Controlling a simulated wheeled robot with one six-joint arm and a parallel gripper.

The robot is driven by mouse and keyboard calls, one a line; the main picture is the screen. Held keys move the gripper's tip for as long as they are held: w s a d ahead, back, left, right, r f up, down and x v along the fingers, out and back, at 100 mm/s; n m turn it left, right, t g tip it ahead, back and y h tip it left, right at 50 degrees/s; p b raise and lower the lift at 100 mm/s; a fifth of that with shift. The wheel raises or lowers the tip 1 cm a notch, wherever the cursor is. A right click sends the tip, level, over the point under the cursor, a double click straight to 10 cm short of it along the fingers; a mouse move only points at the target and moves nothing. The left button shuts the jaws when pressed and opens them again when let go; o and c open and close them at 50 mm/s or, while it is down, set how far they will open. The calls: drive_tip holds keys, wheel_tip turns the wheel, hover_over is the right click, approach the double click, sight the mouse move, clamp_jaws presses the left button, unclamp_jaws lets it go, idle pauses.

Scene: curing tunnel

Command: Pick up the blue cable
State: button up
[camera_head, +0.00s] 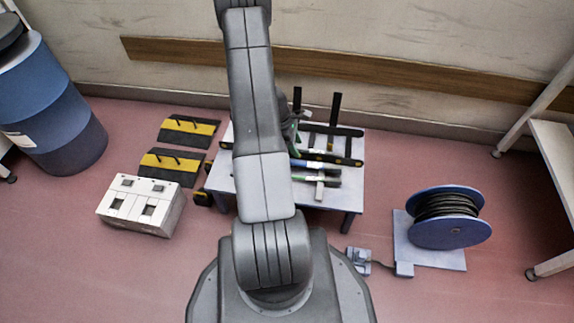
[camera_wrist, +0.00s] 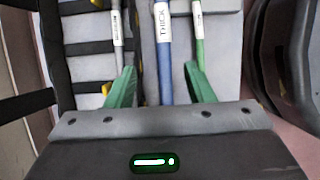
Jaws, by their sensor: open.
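The blue cable (camera_wrist: 164,65) shows in the wrist view, running away from me with a white label reading "THICK". My gripper (camera_wrist: 161,84) is open, with one green finger on each side of the blue cable and a gap to it on both sides.
The low grey table (camera_head: 343,194) carries a dark rack (camera_head: 335,132). A blue cable reel (camera_head: 449,232) stands to the right. A white box (camera_head: 141,206), yellow-black ramps (camera_head: 173,165) and a blue drum (camera_head: 52,105) are at left. The front-left floor is clear.

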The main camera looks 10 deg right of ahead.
sight(304, 162)
drive_tip(key=x, duration=0.3)
drive_tip(key=shift+f+b, duration=0.2)
drive_tip(key=shift+b, duration=0.2)
drive_tip(key=shift+s+b+x, duration=0.2)
drive_tip(key=shift+b+x, duration=0.55)
drive_tip(key=shift+x, duration=0.55)
drive_tip(key=shift+s+b+x, duration=0.2)
drive_tip(key=shift+b+x, duration=0.55)
drive_tip(key=shift+x, duration=0.6)
drive_tip(key=shift+a, duration=0.2)
clamp_jaws()
